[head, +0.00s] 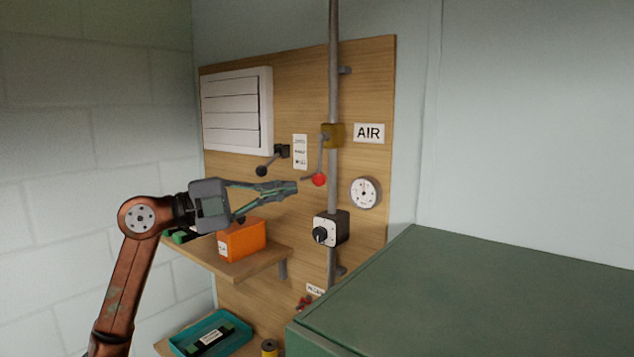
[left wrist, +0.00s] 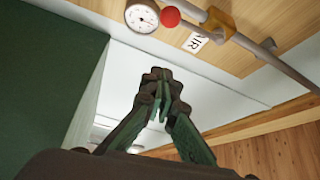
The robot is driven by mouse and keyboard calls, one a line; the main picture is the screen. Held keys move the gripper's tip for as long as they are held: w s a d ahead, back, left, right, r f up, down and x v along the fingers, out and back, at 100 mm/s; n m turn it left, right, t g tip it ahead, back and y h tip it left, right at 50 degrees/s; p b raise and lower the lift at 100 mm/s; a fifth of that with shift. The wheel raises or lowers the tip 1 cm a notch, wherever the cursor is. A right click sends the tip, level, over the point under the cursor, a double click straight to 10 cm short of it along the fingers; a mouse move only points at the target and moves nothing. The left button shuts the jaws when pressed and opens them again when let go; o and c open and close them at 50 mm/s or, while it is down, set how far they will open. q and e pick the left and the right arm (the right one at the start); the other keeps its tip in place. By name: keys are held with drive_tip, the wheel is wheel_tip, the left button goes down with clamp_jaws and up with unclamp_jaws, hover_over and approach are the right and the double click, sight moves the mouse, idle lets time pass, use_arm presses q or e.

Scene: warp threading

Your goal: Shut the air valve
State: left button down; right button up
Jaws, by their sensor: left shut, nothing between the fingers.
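The air valve has a brass-yellow body (head: 333,136) on a grey vertical pipe, beside an AIR label (head: 369,133). Its lever hangs down from the body and ends in a red ball knob (head: 319,180). My left gripper (head: 294,188) is shut and empty, its tips just left of the red knob in the head view. Whether they touch it cannot be told there. In the left wrist view the shut fingertips (left wrist: 160,88) appear apart from the red knob (left wrist: 170,16), which shows at the top with the valve body (left wrist: 218,22). My right gripper is not in view.
A round gauge (head: 365,192) and a black-knobbed lever (head: 262,171) flank the valve. A black box with a dial (head: 331,229) sits below on the pipe. An orange box (head: 242,240) stands on a shelf under my gripper. A green cabinet (head: 480,290) fills the lower right.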

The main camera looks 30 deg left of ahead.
sight(317, 181)
use_arm(q)
drive_tip(key=w+p, duration=0.2)
drive_tip(key=w, duration=0.1)
drive_tip(key=w+d+p, duration=0.1)
drive_tip(key=w+p, duration=0.1)
drive_tip(key=w, duration=0.1)
drive_tip(key=w+d+p, duration=0.1)
drive_tip(key=w+p, duration=0.1)
drive_tip(key=w, duration=0.1)
drive_tip(key=shift+w+d+r, duration=0.15)
drive_tip(key=shift+r, duration=0.05)
drive_tip(key=shift+a+f+p, duration=0.1)
drive_tip(key=shift+a+p, duration=0.2)
drive_tip(key=shift+w+d, duration=0.1)
drive_tip(key=shift+d, duration=0.1)
